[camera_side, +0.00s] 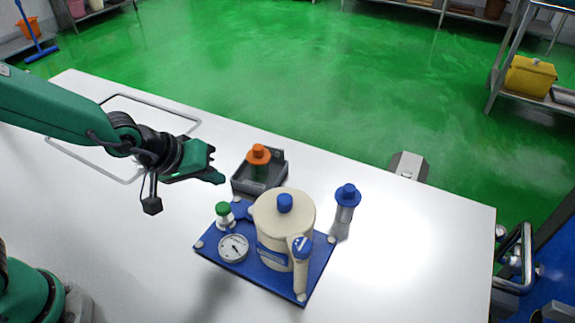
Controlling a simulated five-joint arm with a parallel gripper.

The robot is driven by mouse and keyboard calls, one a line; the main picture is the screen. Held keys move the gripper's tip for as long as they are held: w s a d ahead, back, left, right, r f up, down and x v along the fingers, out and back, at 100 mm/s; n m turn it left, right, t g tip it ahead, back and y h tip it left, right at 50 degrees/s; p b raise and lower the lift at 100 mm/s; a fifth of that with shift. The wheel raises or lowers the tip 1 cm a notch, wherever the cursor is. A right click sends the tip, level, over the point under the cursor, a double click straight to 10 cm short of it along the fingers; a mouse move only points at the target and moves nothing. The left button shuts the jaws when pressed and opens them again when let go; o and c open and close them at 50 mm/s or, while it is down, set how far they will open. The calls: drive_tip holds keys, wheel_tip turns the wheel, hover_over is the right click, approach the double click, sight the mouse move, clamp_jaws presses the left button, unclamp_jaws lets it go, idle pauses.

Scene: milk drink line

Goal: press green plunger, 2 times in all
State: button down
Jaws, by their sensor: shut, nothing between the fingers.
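The green plunger (222,209) is a small green cap on a short white stem. It stands upright at the left corner of a blue base plate (318,268), beside a cream canister (278,222). My gripper (219,179) is shut and empty. In the picture its tips show above the green plunger, with a gap between them. The exact height of the gap cannot be told from this one view.
A round gauge (233,248) sits in front of the plunger. A grey bin (240,184) holds an orange-capped bottle (258,156) behind it. A blue-capped bottle (345,205) stands right of the canister. The white table (420,240) is clear at the right.

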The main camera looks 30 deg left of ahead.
idle(0.3)
wheel_tip(320, 180, up, 4)
drive_tip(key=shift+f, duration=0.1)
idle(0.3)
drive_tip(key=shift+f, duration=0.15)
approach(224, 206)
drive_tip(key=shift+w+d+f, duration=0.3)
drive_tip(key=shift+w+f, duration=0.3)
drive_tip(key=shift+w, duration=0.15)
drive_tip(key=shift+w+d+f, duration=0.35)
drive_tip(key=shift+w+f, duration=0.25)
drive_tip(key=shift+w, duration=0.15)
drive_tip(key=shift+w+d+f, duration=0.3)
drive_tip(key=shift+w+f, duration=0.3)
drive_tip(key=shift+w, duration=0.15)
drive_tip(key=shift+f, duration=1.5)
idle(2.9)
